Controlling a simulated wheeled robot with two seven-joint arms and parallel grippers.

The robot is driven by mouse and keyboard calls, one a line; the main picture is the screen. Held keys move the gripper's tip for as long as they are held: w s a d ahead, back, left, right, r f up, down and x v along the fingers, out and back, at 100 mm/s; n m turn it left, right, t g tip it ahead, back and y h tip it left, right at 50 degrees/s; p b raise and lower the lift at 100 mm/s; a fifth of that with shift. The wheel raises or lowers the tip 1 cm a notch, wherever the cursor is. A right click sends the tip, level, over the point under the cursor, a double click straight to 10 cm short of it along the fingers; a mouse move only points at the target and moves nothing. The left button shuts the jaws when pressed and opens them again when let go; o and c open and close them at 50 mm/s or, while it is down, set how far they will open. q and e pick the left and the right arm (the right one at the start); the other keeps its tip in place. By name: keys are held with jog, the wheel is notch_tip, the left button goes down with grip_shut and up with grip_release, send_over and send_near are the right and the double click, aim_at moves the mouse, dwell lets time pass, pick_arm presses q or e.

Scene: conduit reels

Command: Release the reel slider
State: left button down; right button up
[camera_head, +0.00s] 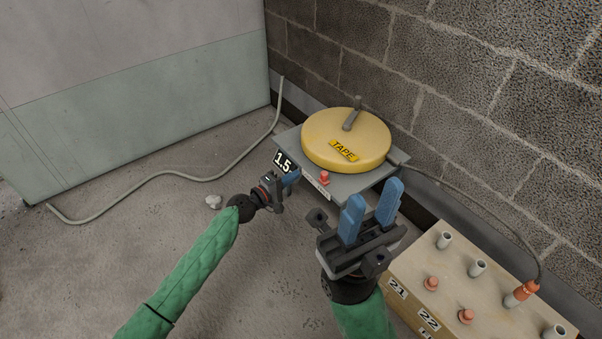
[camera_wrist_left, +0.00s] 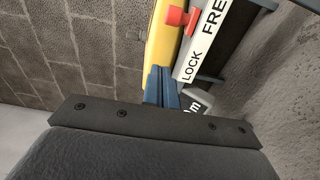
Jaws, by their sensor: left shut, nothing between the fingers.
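The reel slider is a red knob (camera_head: 324,177) on the front edge of the grey reel stand (camera_head: 375,183), below the yellow TAPE reel (camera_head: 318,152). In the left wrist view the red knob (camera_wrist_left: 178,17) stands beside a white strip (camera_wrist_left: 204,42) marked LOCK and FREE. I cannot tell exactly which word it lines up with. My left gripper (camera_head: 293,176) is shut and empty at the stand's left corner, by the 1.5 label. Its blue fingertips (camera_wrist_left: 160,75) show near the LOCK end, apart from the knob. My right gripper (camera_head: 372,200) is open and empty in front of the stand.
A tan box (camera_head: 400,262) with several grey pegs and red plugs stands at lower right. A cable (camera_head: 490,215) runs from the stand to it. A block wall (camera_head: 480,90) closes off the back.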

pick_arm(q)
jog(key=shift+v, duration=2.8)
jog(key=shift+w+a+f, duration=0.1)
jog(key=shift+f, duration=0.1)
